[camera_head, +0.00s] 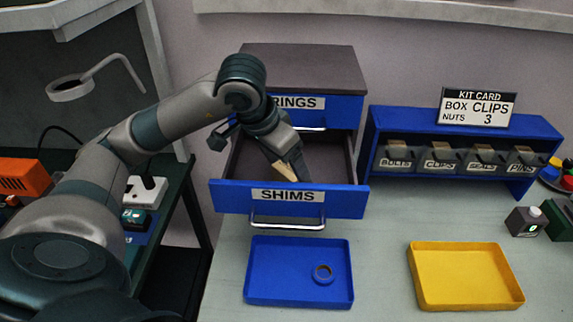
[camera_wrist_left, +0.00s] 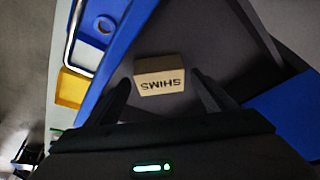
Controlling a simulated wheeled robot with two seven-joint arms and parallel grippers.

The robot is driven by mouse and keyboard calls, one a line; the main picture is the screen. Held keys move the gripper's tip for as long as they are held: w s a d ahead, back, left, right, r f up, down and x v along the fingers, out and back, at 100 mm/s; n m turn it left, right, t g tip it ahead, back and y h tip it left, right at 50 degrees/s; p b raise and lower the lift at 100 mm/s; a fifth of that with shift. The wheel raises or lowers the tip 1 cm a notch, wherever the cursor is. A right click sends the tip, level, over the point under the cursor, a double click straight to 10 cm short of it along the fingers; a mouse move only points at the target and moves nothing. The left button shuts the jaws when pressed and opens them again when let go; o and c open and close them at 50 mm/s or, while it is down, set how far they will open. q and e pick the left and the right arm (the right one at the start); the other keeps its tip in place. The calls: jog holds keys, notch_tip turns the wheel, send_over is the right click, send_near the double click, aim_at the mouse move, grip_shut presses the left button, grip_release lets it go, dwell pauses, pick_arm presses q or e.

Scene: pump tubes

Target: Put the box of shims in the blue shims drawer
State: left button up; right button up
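The blue shims drawer (camera_head: 235,198) is pulled open, with a white SHIMS label on its front and a metal handle below. My left gripper (camera_head: 293,165) reaches down into it, near the front wall. The tan box of shims (camera_wrist_left: 160,85) shows in the left wrist view with its SHIMS lettering upside down, between the two fingers (camera_wrist_left: 163,88) with a gap on each side. The fingers are open. In the head view only a tan piece of the box (camera_head: 285,171) shows beside the fingers. Whether it rests on the drawer floor is hard to tell.
A RINGS drawer (camera_head: 340,108) sits above it in the dark-topped cabinet. A blue tray (camera_head: 265,285) with a ring and an empty yellow tray (camera_head: 465,275) lie in front. A blue rack (camera_head: 400,120) of labelled bins and a kit card stand right.

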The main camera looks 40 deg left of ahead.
pick_arm(q)
jog(key=shift+r, duration=0.1)
jog(key=shift+r+p, duration=0.1)
jog(key=shift+p, duration=0.25)
jog(key=shift+s+r, duration=0.1)
jog(key=shift+r, duration=0.2)
jog(key=b+v, duration=0.2)
jog(key=v, duration=0.9)
jog(key=shift+s, duration=0.2)
jog(key=shift+a, duration=0.1)
dwell(0.8)
